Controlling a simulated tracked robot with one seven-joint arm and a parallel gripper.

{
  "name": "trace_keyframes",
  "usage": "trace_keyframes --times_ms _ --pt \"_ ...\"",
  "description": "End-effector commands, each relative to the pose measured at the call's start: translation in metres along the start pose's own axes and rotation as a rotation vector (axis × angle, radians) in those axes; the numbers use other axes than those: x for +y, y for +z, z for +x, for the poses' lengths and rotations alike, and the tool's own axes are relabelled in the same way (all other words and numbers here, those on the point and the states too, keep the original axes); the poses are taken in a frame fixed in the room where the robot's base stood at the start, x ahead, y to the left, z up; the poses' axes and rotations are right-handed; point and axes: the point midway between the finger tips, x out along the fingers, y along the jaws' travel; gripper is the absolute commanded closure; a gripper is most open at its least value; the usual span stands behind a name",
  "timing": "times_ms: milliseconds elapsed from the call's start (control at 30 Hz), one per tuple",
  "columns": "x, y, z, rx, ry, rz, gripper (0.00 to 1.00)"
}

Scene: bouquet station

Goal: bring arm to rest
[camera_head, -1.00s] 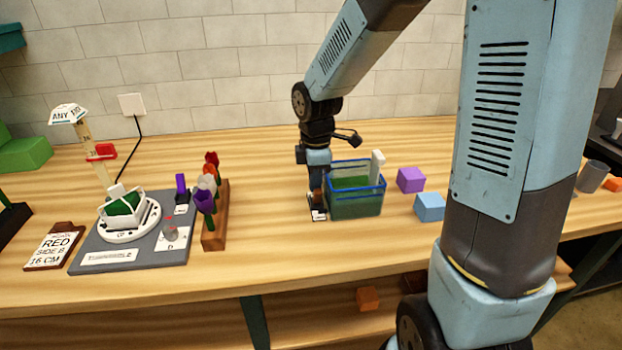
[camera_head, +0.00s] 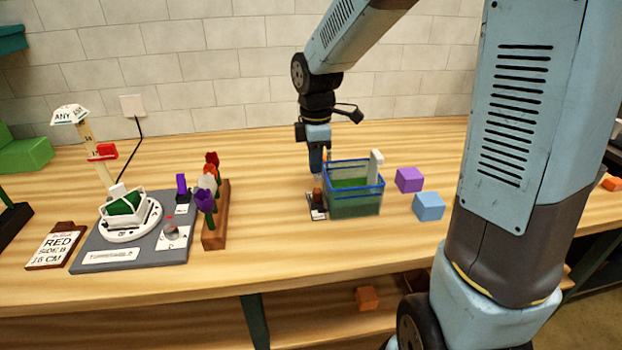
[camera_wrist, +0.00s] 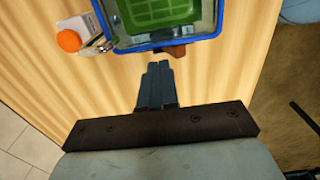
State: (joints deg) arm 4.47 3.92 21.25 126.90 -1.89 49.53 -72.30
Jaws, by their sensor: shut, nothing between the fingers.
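My gripper (camera_wrist: 157,82) is shut and empty, pointing down over the wooden bench. In the head view my gripper (camera_head: 316,170) hangs just behind and left of the blue-rimmed basket (camera_head: 355,206), and its fingertips are partly hidden.
A small orange-topped item (camera_wrist: 69,41) sits beside the basket. A purple block (camera_head: 410,179) and a blue block (camera_head: 429,206) lie to its right.

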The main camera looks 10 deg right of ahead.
Motion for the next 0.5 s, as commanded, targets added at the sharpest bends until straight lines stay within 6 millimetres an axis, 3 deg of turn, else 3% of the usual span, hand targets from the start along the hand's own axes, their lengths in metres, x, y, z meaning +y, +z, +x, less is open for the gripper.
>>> trace_keyframes --times_ms 367,500 --pt "0.0 0.0 -0.003 0.0 0.003 0.004 1.0" --pt "-0.006 0.006 -0.013 -0.005 0.025 0.064 1.0"
